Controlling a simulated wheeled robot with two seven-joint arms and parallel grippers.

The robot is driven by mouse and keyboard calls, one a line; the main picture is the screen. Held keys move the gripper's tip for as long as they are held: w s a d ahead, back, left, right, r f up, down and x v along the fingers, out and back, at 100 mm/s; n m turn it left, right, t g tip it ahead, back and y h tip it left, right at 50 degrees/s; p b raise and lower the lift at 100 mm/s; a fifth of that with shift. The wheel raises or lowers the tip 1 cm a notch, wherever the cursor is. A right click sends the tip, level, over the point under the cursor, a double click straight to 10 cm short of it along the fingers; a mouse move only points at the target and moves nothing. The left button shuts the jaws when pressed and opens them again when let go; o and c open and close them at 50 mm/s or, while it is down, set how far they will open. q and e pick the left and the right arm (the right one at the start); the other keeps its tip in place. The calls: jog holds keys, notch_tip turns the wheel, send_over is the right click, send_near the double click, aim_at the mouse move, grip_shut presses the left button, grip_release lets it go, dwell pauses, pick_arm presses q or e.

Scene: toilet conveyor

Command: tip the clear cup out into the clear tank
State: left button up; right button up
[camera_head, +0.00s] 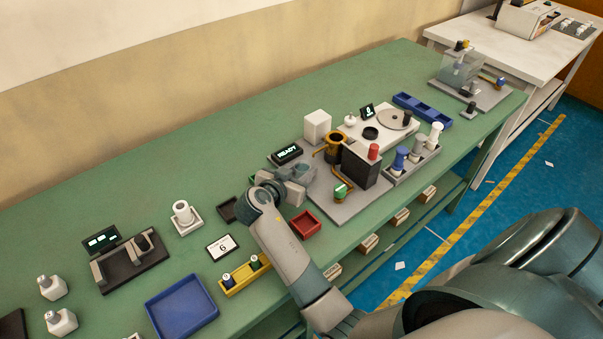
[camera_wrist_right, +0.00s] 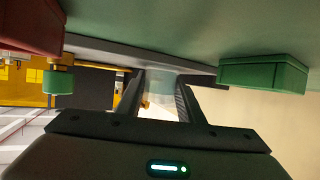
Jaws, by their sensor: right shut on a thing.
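My right gripper (camera_head: 300,174) is low over the green bench, at the left edge of the grey station plate (camera_head: 345,209). In the wrist view, its two dark fingers (camera_wrist_right: 160,92) are shut on a see-through cup (camera_wrist_right: 160,86). The cup is hard to make out in the head view, and I cannot tell what is in it. The clear tank (camera_head: 458,68) stands on a grey base at the far right end of the bench, well away from the gripper. My left gripper is not in view.
A dark box with a red knob (camera_head: 373,151), a brass-coloured holder (camera_head: 336,149) and a rack of bottles (camera_head: 413,160) stand between the gripper and the tank. A red tray (camera_head: 305,223) lies close below the gripper. A blue tray (camera_head: 182,305) is at front left.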

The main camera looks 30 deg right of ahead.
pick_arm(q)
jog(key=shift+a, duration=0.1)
pick_arm(e)
jog(key=o, duration=1.1)
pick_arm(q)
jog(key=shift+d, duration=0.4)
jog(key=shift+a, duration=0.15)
